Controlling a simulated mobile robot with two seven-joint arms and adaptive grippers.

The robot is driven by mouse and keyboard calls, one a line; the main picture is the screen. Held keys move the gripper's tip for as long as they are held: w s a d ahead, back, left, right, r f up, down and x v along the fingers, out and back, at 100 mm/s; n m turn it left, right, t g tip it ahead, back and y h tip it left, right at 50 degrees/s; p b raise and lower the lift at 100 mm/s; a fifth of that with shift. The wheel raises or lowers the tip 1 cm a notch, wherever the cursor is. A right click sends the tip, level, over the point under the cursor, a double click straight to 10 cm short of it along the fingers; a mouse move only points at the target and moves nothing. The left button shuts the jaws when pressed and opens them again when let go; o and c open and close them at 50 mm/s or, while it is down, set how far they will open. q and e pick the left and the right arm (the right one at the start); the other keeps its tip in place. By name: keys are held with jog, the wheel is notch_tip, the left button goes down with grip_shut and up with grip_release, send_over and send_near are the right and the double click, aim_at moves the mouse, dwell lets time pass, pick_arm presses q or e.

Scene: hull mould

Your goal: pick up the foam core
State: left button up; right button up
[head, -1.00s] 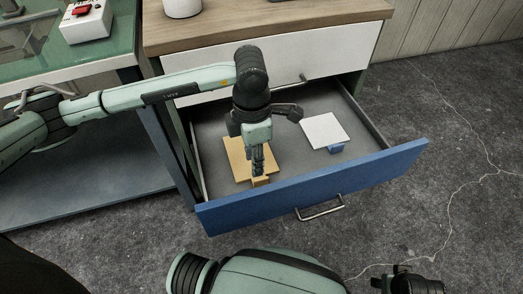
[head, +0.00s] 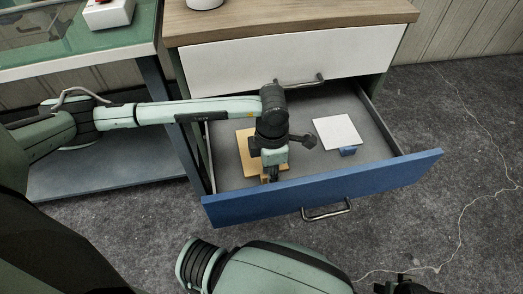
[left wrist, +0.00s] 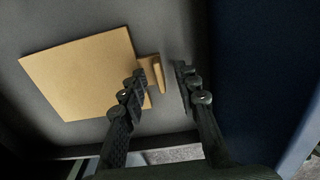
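Two flat panels lie in the open drawer, and I cannot tell for sure which is the foam core. The tan square panel (head: 243,143) has a tan upright tab (left wrist: 158,72) at its edge; the panel also shows in the left wrist view (left wrist: 80,75). The white square panel (head: 337,130) with a blue tab (head: 348,151) lies to its right. My left gripper (head: 272,175) points down over the tan tab and hides part of that panel. In the left wrist view its fingers (left wrist: 164,77) are open, with the tab partly between the fingertips.
The drawer's blue front (head: 325,188) stands close in front of my left gripper. The white upper drawer (head: 250,60) is shut above. A green-topped bench (head: 75,45) with a lower shelf is at left. Bare drawer floor separates the two panels.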

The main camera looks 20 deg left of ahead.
pick_arm(q)
jog(key=shift+c, duration=0.6)
grip_shut()
jog(key=shift+r, duration=0.1)
